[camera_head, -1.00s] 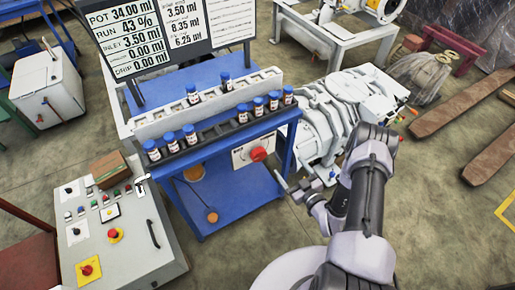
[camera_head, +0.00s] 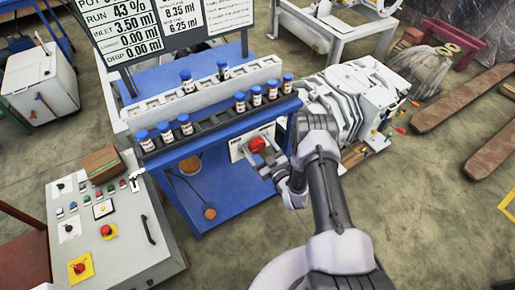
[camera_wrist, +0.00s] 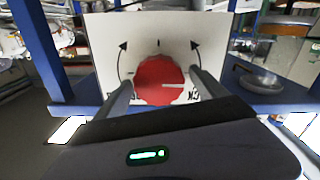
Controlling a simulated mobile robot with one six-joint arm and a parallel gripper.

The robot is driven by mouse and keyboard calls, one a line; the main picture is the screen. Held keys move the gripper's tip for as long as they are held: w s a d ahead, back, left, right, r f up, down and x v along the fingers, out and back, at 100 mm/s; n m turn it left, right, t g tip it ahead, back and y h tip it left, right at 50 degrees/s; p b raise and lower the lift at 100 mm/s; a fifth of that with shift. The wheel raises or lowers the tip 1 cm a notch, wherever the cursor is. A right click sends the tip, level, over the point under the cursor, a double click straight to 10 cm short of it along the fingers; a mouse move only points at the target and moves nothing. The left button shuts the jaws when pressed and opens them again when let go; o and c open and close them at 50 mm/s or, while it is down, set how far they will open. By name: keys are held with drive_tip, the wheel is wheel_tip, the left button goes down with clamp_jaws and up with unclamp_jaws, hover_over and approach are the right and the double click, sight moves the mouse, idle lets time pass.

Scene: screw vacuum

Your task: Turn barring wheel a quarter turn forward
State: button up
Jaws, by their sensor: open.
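The red wheel (camera_head: 257,144) sits on a white plate (camera_head: 237,152) at the right end of the blue bench. In the wrist view the red wheel (camera_wrist: 158,80) has a scalloped rim and a pale line pointing right. Black curved arrows flank it on the white plate (camera_wrist: 160,28); the lettering is partly hidden. My gripper (camera_head: 268,162) is open right in front of the wheel. In the wrist view its fingers (camera_wrist: 161,76) stand on either side of the wheel. I cannot tell whether they touch it.
Above the wheel, the blue bench (camera_head: 215,200) carries a rack of several blue-capped vials (camera_head: 240,101). A white pump (camera_head: 345,100) stands close right of my arm. A grey control box (camera_head: 105,225) with buttons stands at lower left. Open floor (camera_head: 430,220) lies at right.

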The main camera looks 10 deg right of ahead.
drive_tip(key=shift+w, duration=0.15)
drive_tip(key=c, duration=1.4)
drive_tip(key=shift+o, duration=0.2)
